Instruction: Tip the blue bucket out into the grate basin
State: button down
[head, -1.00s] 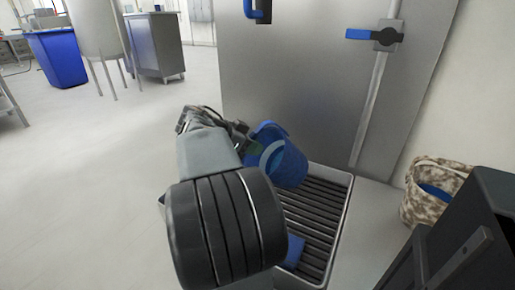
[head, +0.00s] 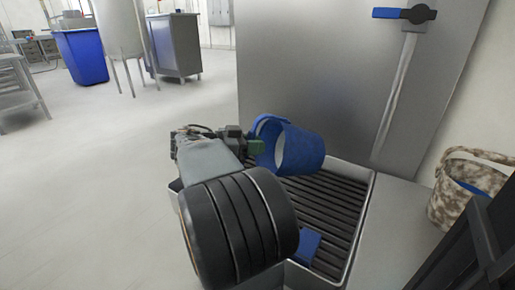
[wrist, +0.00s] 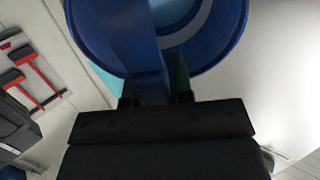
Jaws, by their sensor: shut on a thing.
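The blue bucket (head: 305,150) is held over the back part of the grate basin (head: 366,205), tipped well over, its mouth facing left and toward the head camera. Its inside looks pale; I cannot tell whether anything is left in it. My gripper (head: 257,146) is at the left of the bucket, shut on its blue handle. In the wrist view the handle runs between the fingers of my gripper (wrist: 156,92), and the bucket's rim (wrist: 235,35) fills the top. A small blue piece (head: 308,245) lies on the dark slats; my arm hides the basin's left part.
A tall grey metal panel (head: 310,70) with a blue-handled latch (head: 404,14) stands behind the basin. A mottled basket (head: 455,205) with something blue inside is at right, beside a dark frame. Open floor (head: 90,180) lies at left.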

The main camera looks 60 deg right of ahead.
jog(key=shift+w+a+f+g+h+b, duration=0.3)
jog(key=shift+f+h+b, duration=0.1)
jog(key=shift+b, duration=0.55)
jog(key=shift+w+a+f+g+h+b, duration=0.2)
jog(key=shift+a+f+h+b, duration=0.15)
jog(key=shift+b, duration=0.55)
jog(key=shift+w+a+f+g+h+b, duration=0.2)
jog(key=shift+f+g+h+b, duration=0.1)
jog(key=shift+b, duration=0.6)
jog(key=shift+w+a+f+g+h, duration=0.15)
jog(key=shift+w+a+g+h, duration=0.3)
jog(key=shift+h, duration=0.3)
jog(key=shift+w+a+f+g+h, duration=0.1)
jog(key=shift+a+f+g+h, duration=0.25)
jog(key=shift+h, duration=0.05)
jog(key=shift+r, duration=0.1)
jog(key=shift+r+p, duration=1.65)
jog(key=shift+r, duration=1.75)
